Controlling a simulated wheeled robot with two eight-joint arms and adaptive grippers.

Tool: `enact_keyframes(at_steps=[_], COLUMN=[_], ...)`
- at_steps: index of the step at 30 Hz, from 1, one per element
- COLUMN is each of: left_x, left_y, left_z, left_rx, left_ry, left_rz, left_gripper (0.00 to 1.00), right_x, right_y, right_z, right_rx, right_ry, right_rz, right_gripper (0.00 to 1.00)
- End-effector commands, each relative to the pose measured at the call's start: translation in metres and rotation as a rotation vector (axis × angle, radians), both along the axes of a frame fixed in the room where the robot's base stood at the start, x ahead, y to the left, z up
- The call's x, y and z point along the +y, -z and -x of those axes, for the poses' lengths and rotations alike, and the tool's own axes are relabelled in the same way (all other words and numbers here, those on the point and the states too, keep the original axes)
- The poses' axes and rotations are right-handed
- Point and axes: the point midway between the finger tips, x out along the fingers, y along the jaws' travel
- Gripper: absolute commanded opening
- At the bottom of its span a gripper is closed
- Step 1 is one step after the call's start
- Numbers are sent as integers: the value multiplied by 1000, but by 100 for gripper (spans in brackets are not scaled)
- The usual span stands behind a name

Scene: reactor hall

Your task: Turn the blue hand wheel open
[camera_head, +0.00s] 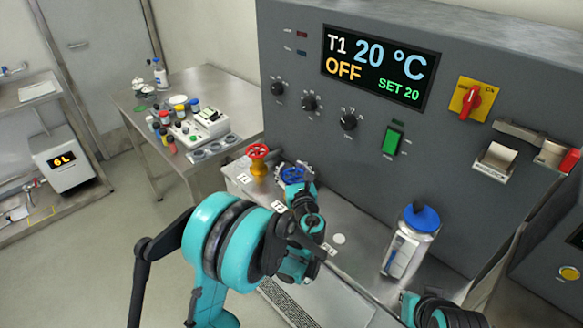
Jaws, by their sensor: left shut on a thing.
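The blue hand wheel (292,173) sits on a valve on the steel bench top, at the middle of the head view, just right of a red hand wheel. My left arm comes in from the lower left. My left gripper (297,185) is at the blue wheel and shut on it. The gripper and wrist hide the near part of the wheel and most of the valve body below it. How far the wheel is turned cannot be told. At the bottom right only part of my right arm shows; its gripper is out of view.
The red hand wheel (258,151) on a brass valve stands close on the left. A blue-capped bottle (411,240) stands on the bench to the right. The grey control panel (300,50) rises behind, its display reading T1 20 °C, OFF. A side table (220,88) with bottles is back left.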

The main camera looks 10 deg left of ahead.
Motion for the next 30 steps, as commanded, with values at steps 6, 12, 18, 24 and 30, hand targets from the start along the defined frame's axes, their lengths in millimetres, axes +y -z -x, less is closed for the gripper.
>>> enact_keyframes(at_steps=[6,12,18,24,30], left_x=[0,1,4,9,14], left_y=[0,0,0,0,0], left_z=[-1,0,2,5,10], left_rx=[0,-1,-1,-1,-1], left_ry=[-3,-49,-165,-325,-476], left_rz=[0,0,0,0,0], left_gripper=[32,31,31,30,30], right_x=[0,0,0,0,0], right_y=[0,1,4,6,7], right_z=[0,0,0,0,0], right_rx=[0,0,0,0,0], right_ry=[0,0,0,0,0], right_rz=[0,0,0,0,0], right_gripper=[0,0,0,0,0])
